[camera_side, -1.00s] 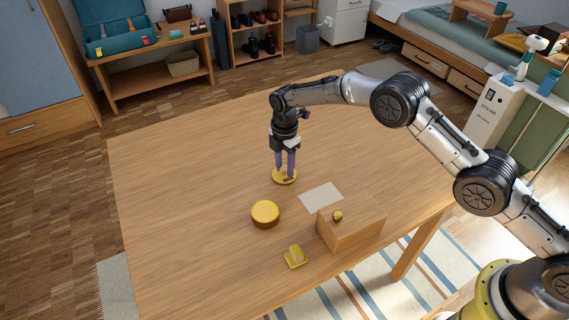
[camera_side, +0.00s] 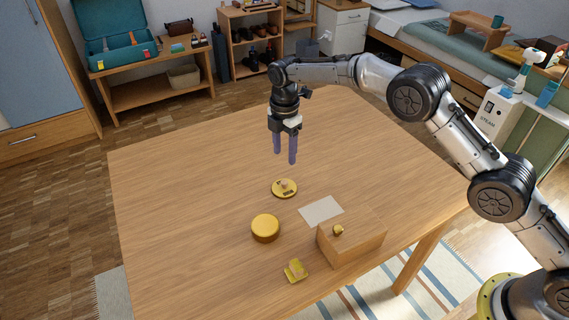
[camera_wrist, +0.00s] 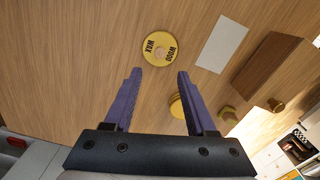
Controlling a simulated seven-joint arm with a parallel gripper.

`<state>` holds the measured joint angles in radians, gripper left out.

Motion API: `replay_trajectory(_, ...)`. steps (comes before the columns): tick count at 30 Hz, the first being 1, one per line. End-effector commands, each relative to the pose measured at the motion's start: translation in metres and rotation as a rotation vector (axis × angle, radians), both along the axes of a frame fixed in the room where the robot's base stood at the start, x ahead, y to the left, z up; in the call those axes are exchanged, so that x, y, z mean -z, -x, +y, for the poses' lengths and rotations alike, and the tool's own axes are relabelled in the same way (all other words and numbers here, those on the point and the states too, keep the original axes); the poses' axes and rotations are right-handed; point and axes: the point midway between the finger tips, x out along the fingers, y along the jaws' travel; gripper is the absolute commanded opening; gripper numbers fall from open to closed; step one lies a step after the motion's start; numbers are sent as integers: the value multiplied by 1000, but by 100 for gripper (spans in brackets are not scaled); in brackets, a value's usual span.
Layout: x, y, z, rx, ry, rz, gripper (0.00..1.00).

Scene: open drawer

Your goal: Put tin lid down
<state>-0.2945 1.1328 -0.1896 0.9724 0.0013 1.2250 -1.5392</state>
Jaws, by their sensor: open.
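In the wrist view the lid is just past my gripper's fingertips (camera_wrist: 159,73). A round yellow tin (camera_side: 265,227) stands on the table in front of the lid; my right finger partly hides the tin (camera_wrist: 175,107) in the wrist view.
A pale rectangular sheet (camera_side: 321,210) lies right of the lid. A wooden block (camera_side: 352,244) with a small yellow knob-like piece (camera_side: 338,230) stands near the front right. A small yellow object (camera_side: 296,271) lies near the front edge. The left and back of the wooden table (camera_side: 190,200) are clear.

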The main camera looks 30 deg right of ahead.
Motion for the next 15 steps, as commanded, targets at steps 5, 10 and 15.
replay_trajectory(5, -16, 0, 0, 0, 0, 0, 56)
replay_trajectory(10, -18, 0, 0, 0, 0, 1, 56)
replay_trajectory(15, -22, 1, -1, 8, -1, -2, 56)
